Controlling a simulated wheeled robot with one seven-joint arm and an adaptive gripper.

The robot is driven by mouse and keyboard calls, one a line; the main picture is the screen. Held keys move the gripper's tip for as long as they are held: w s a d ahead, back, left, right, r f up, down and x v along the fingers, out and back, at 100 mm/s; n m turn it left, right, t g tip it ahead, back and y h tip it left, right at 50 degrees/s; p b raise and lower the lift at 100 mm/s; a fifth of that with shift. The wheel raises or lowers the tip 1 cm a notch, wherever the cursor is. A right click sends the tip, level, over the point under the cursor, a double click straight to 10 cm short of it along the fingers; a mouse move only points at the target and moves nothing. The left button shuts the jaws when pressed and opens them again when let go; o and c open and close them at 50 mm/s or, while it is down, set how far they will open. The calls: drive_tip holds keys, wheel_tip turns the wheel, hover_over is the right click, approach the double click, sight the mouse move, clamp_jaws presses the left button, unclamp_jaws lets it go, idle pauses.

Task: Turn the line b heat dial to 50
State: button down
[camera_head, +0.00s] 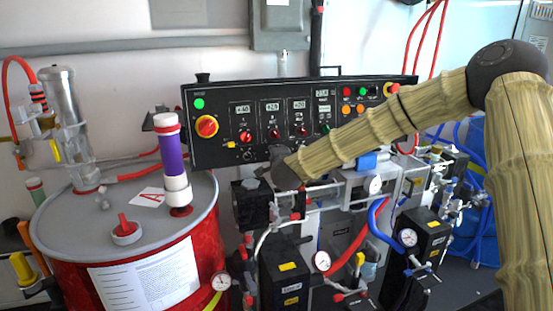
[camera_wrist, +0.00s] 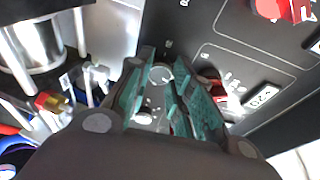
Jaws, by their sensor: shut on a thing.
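The black control panel (camera_head: 215,150) carries a row of red dials with small displays above them. The middle red dial (camera_head: 274,133) is just above my gripper in the head view. My gripper (camera_wrist: 162,75) is at the lower part of the panel, its green-padded fingers close together around a small pale round knob (camera_wrist: 160,72). The fingers hide most of this knob, and I cannot read its label or setting. A red dial (camera_wrist: 220,92) with a display (camera_wrist: 262,97) shows just right of the fingers in the wrist view.
A red drum (camera_head: 120,270) with a purple-bodied pump (camera_head: 172,155) stands left. Black units with gauges, hoses and fittings crowd the space below the panel. An emergency stop (camera_head: 207,126) is at the panel's left end.

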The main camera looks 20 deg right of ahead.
drive_tip(key=shift+d+m, duration=0.1)
drive_tip(key=shift+m, duration=0.4)
drive_tip(key=c, duration=1.2)
unclamp_jaws()
drive_tip(key=shift+d, duration=0.1)
drive_tip(key=shift+c, duration=0.2)
drive_tip(key=v, duration=1.2)
drive_tip(key=shift+r, duration=0.1)
